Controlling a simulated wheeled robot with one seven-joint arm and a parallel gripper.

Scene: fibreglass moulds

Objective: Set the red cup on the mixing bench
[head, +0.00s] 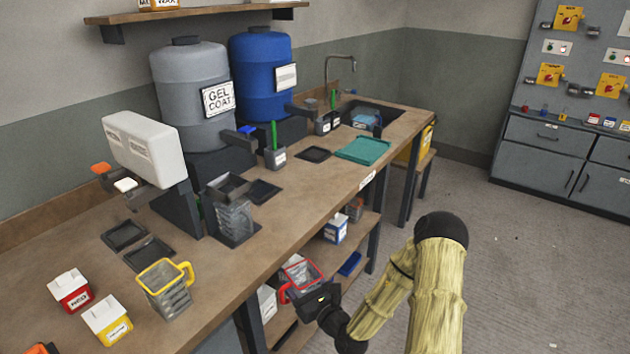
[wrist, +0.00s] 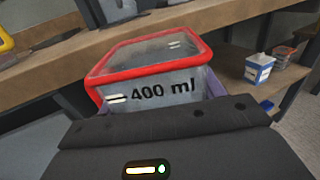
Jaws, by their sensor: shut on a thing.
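The red cup is a clear, square-sided cup with a red rim and handle (head: 301,272). In the wrist view its face reads "400 ml" (wrist: 150,92). My gripper (head: 303,292) is shut on the cup, with a finger at each side of it, and the cup looks close to upright. The cup is off the front edge of the wooden bench (head: 300,212), in front of its lower shelf in the head view. The cup's lower part is hidden by my gripper in the wrist view.
On the bench, a yellow-rimmed cup (head: 165,287), small red-and-white and yellow-and-white boxes (head: 107,320), a grey cup dispenser (head: 234,215), a white machine (head: 143,148) and a teal tray (head: 364,150) stand.

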